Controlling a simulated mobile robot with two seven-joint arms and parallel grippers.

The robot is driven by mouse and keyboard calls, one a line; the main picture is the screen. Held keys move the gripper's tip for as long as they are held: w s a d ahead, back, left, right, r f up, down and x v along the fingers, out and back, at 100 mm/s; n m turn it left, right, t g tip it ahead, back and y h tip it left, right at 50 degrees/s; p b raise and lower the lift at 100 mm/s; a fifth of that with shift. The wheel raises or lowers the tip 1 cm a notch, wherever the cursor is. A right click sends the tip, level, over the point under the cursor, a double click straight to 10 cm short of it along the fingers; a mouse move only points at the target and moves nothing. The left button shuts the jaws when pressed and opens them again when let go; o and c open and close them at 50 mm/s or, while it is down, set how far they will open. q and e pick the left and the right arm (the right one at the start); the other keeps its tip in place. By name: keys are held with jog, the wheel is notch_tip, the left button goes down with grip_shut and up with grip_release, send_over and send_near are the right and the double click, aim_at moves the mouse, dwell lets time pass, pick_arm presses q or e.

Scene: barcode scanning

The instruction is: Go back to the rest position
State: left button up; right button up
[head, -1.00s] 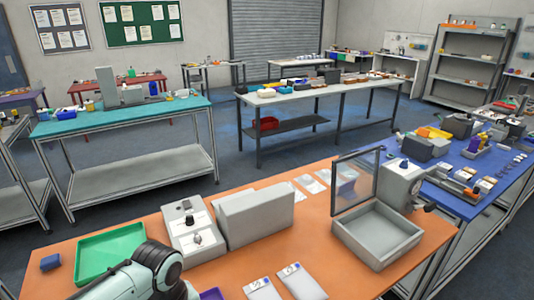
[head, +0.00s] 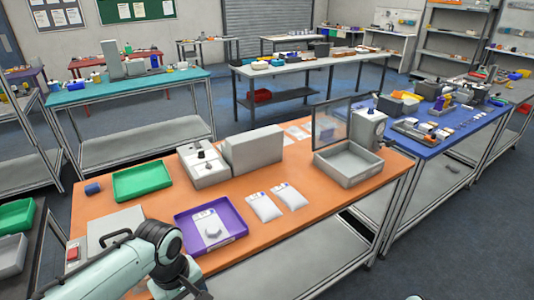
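My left arm (head: 125,268) comes in at the bottom left, in front of the orange table (head: 240,215). It bends at a dark joint and runs down to the bottom edge. Its gripper is not clearly visible there. My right gripper is not in view. A purple tray (head: 240,231) on the orange table holds a white packet (head: 208,222) with a label and a round pale bulge. Two more white packets, one at the left (head: 263,207) and one at the right (head: 290,196), lie flat beside the tray.
A blue table (head: 455,145) adjoins at the right. The orange table's front right is clear.

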pick_arm(q)
jog(key=w+d+f+m+g+h, duration=0.1)
jog(key=w+d+f+m+h, duration=0.15)
jog(key=f, duration=1.45)
jog(key=s+d+f+m, duration=0.1)
jog(key=s+f, duration=0.9)
jog(key=f, duration=0.2)
jog(key=s+d+f+m, duration=0.1)
jog(key=s+f, duration=0.8)
jog(key=f, duration=0.4)
jog(key=shift+s+d+h, duration=0.25)
jog(key=shift+s+h, duration=0.1)
jog(key=shift+h, duration=0.1)
jog(key=shift+w, duration=0.1)
